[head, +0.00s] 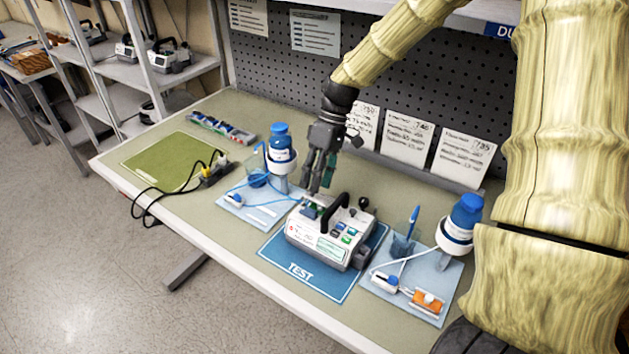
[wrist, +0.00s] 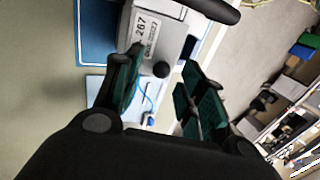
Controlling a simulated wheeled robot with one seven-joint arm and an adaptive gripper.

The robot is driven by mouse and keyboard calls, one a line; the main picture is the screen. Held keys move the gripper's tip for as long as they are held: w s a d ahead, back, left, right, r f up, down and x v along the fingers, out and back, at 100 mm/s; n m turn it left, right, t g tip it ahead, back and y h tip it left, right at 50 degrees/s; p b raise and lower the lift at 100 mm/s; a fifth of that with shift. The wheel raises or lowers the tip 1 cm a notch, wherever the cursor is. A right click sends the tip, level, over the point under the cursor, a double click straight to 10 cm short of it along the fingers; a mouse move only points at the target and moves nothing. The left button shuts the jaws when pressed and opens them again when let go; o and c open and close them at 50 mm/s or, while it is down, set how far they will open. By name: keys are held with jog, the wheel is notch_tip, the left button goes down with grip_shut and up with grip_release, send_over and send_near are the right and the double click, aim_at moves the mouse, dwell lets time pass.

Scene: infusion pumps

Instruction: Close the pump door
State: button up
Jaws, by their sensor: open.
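The infusion pump (head: 325,240) is a white and grey box with a black carry handle, standing on the blue TEST mat (head: 305,283). In the wrist view, part of the pump (wrist: 165,38) shows with a label reading 267 and a dark round knob. My gripper (head: 318,188) points down just above the pump's back left corner. The pump door's position is hard to tell; the pump's left end lies close under my fingers.
A blue bottle (head: 281,142) in a holder stands on the left light-blue mat. Another blue bottle (head: 466,212) stands on the right mat, with an orange-ended tubing set (head: 428,301). The green mat (head: 172,162) is mostly clear.

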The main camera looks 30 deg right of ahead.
jog(key=shift+s+a+f, duration=0.15)
jog(key=shift+s+f, duration=0.1)
jog(key=shift+s, duration=0.05)
jog(key=shift+w+a+f, duration=0.2)
jog(key=shift+w+f, duration=0.05)
jog(key=shift+f, duration=0.3)
jog(key=shift+s+r, duration=0.1)
jog(key=shift+s, duration=0.05)
jog(key=shift+c, duration=1.1)
grip_shut()
